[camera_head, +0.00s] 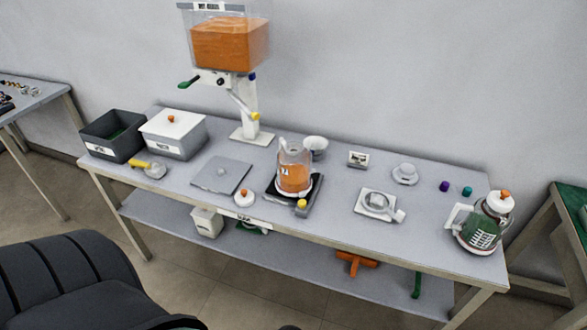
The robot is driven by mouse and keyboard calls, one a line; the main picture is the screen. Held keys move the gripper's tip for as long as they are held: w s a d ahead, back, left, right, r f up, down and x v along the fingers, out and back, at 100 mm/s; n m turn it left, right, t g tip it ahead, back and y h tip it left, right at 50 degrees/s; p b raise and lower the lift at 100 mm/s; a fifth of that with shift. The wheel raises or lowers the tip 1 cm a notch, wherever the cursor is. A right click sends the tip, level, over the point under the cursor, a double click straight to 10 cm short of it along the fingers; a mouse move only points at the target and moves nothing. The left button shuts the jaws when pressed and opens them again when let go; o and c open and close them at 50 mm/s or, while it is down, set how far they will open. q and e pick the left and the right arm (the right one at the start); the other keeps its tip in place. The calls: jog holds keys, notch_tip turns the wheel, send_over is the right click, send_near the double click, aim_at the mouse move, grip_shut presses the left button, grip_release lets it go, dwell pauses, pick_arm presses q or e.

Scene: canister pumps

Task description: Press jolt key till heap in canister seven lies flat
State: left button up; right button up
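The clear canister (294,155), marked with what looks like a 7, stands upright and without a lid on a dark base (273,188). Orange material (293,180) fills its lower part; the picture is too small to tell whether its top is heaped or flat. A yellow key (301,204) sits at the front of the dark base, in plain sight; I take it for the jolt key. Neither of my grippers is in view, and nothing touches the key or the canister.
A hopper (230,45) of orange material stands on a white stand behind. A white lid (244,198) and grey plate (221,176) lie left of the canister, a small scale (367,209) right. A lidded green-filled canister (480,231) stands far right. A black chair (70,275) is at lower left.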

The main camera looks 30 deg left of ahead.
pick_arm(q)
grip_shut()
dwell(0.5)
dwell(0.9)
